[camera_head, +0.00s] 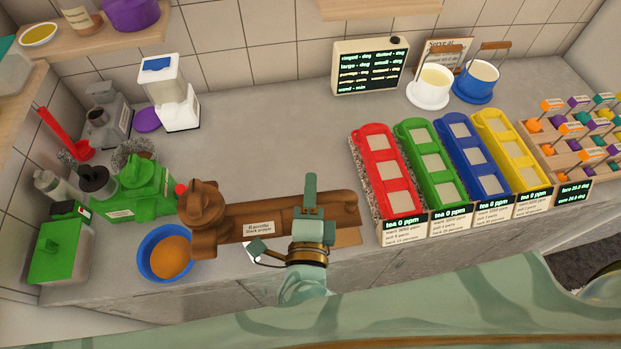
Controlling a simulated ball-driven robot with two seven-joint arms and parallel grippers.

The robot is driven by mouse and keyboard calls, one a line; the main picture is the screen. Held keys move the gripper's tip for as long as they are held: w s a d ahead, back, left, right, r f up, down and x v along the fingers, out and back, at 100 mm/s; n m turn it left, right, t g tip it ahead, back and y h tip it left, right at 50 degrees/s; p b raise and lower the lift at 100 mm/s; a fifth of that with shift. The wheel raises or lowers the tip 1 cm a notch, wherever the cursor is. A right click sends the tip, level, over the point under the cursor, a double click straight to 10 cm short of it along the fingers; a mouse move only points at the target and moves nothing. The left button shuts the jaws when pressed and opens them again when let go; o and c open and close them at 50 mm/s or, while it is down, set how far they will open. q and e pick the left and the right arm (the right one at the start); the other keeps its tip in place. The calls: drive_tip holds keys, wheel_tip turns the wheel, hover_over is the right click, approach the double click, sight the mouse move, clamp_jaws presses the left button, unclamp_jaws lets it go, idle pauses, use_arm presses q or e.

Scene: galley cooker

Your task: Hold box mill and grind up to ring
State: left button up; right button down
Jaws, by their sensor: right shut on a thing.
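A long brown mill (242,225), which I take for the box mill, lies across the front of the counter, its rounded, knobbed end at the left and a small white label on its side. My right gripper (307,204) reaches up from the bottom and is shut on the long right part of this mill, hiding some of it. A blue bowl (144,263) with an orange-brown fill (170,256) stands beside and below the rounded end. I cannot make out a ring. My left gripper is not in view.
A green machine with a red knob (145,188) stands close left of the mill; a green box (58,252) is farther left. Red (371,143), green, blue and yellow bins stand at the right. The grey counter (265,135) behind the mill is clear.

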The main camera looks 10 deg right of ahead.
drive_tip(key=w+f+b, duration=0.3)
drive_tip(key=w+f, duration=0.1)
drive_tip(key=w+d+f+b, duration=0.1)
drive_tip(key=w+f+b, duration=0.3)
drive_tip(key=w, duration=0.1)
drive_tip(key=w+d+f+b, duration=0.1)
drive_tip(key=w+f+b, duration=0.2)
drive_tip(key=w+f, duration=0.1)
drive_tip(key=shift+w+d+f+b, duration=0.2)
drive_tip(key=shift+f+b, duration=0.15)
drive_tip(key=shift+f, duration=0.15)
drive_tip(key=shift+w+f, duration=0.1)
drive_tip(key=shift+w, duration=0.1)
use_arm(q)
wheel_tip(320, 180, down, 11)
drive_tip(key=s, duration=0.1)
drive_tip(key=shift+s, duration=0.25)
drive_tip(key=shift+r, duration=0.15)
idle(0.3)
